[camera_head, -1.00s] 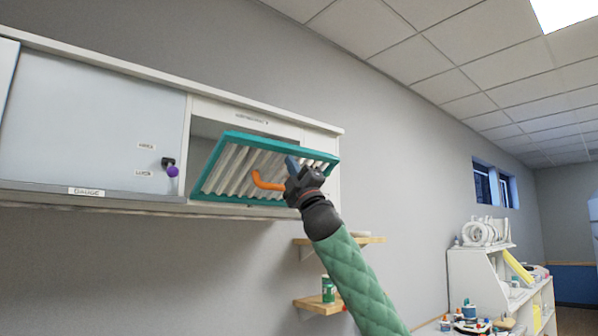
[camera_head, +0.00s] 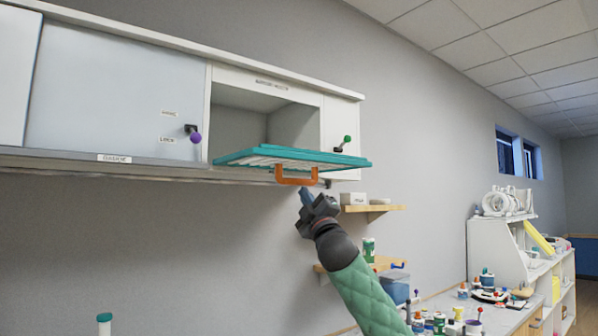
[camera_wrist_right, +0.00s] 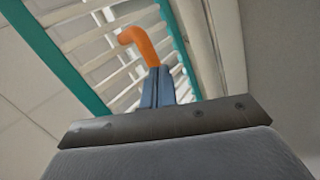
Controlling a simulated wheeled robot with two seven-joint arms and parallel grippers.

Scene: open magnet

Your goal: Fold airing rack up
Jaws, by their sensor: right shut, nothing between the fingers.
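The airing rack (camera_head: 240,157) has a teal frame with pale slats and an orange handle (camera_head: 296,181) on its front edge. It sticks out nearly level from the lower edge of the open cabinet bay. My right gripper (camera_head: 306,196) is shut and empty, just below and right of the handle. In the right wrist view the shut blue fingers (camera_wrist_right: 157,88) point up at the rack's underside, close to the orange handle (camera_wrist_right: 140,45). I cannot tell whether they touch it. My left gripper is not in view.
The cabinet bay (camera_head: 265,125) behind the rack is open and looks empty. Green (camera_head: 346,140) and purple (camera_head: 195,137) knobs stick out on either side. Wooden shelves (camera_head: 375,208) are on the wall to the right, above a cluttered counter (camera_head: 500,318).

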